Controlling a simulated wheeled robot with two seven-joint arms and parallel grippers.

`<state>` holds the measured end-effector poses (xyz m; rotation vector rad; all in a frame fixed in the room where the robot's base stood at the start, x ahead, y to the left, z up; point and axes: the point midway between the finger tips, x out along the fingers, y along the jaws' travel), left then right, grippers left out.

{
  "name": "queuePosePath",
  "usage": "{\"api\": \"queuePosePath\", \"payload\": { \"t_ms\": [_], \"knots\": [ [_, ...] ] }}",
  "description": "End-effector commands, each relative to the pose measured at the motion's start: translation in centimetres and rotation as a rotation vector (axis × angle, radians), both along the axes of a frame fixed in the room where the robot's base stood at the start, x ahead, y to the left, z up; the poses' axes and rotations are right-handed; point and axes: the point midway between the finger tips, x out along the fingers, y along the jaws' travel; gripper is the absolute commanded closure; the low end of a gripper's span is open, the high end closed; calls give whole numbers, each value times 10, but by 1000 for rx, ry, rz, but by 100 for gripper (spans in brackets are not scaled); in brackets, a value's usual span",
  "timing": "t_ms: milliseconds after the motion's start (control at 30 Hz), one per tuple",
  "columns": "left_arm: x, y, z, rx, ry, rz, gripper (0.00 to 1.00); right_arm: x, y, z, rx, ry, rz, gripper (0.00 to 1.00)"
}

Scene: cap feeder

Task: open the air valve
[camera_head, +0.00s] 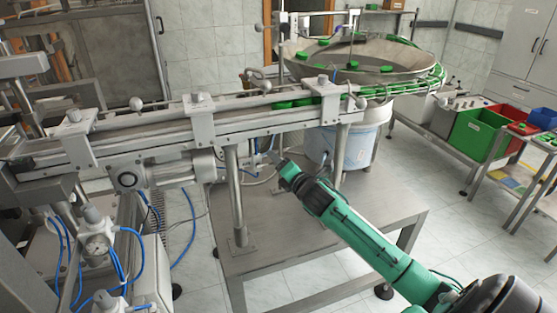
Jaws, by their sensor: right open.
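My right gripper (268,159), on a green and black arm reaching in from the lower right, is under the conveyor rail, between two steel posts. Its jaws are open and appear empty. Small metal fittings and thin blue air lines are close to its fingertips, but I cannot tell whether it touches any of them. The air valve cannot be made out with certainty. A pressure gauge (97,246) with a knob on top and blue hoses stands at the lower left, well away from the gripper. My left gripper is not in view.
The conveyor (160,140) runs above my right gripper. A steel bowl feeder (365,60) with green caps stands behind, above a white drum (350,148). Steel posts flank the gripper above a metal table (300,245). Green (478,132) and red bins stand at right.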

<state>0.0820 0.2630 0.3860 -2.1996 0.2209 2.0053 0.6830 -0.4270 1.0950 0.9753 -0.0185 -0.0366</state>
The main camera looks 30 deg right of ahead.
Motion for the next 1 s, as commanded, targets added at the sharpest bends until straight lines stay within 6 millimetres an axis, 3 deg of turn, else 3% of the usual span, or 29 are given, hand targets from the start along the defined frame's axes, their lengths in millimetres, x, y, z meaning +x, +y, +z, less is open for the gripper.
{"api": "queuePosePath", "payload": {
  "t_ms": [367, 633, 1000],
  "knots": [
    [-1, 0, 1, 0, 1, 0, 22, 6, 0, 0, -1, 0, 0, 51],
    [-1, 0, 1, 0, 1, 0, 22, 6, 0, 0, -1, 0, 0, 100],
    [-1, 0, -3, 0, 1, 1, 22, 6, 0, -4, 37, -10, 0, 100]
  ]
}}
